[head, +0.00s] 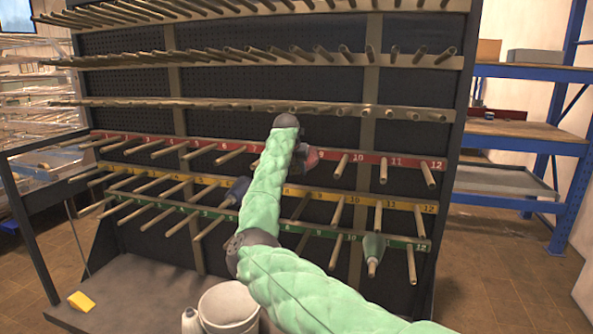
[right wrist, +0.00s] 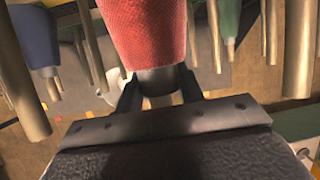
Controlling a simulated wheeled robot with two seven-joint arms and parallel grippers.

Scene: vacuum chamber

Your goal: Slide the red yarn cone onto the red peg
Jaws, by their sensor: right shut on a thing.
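My right gripper (right wrist: 158,88) is shut on the narrow grey end of the red yarn cone (right wrist: 146,32), whose wide red textured part fills the top of the right wrist view. In the head view the red cone (head: 311,156) shows only as a small red patch beside my green-sleeved right arm. It is in front of the red numbered strip (head: 372,158), near number 9. Several bare pegs stick out from this strip. The arm hides the pegs around 8, and I cannot tell whether the cone is around a peg. My left gripper is not in view.
A blue cone (head: 237,191) sits left of my arm at the yellow row, and a green cone (head: 374,248) hangs at the green row. Bare pegs crowd the rack around my arm. A white bucket (head: 228,308) stands below. Blue shelving (head: 520,140) is at right.

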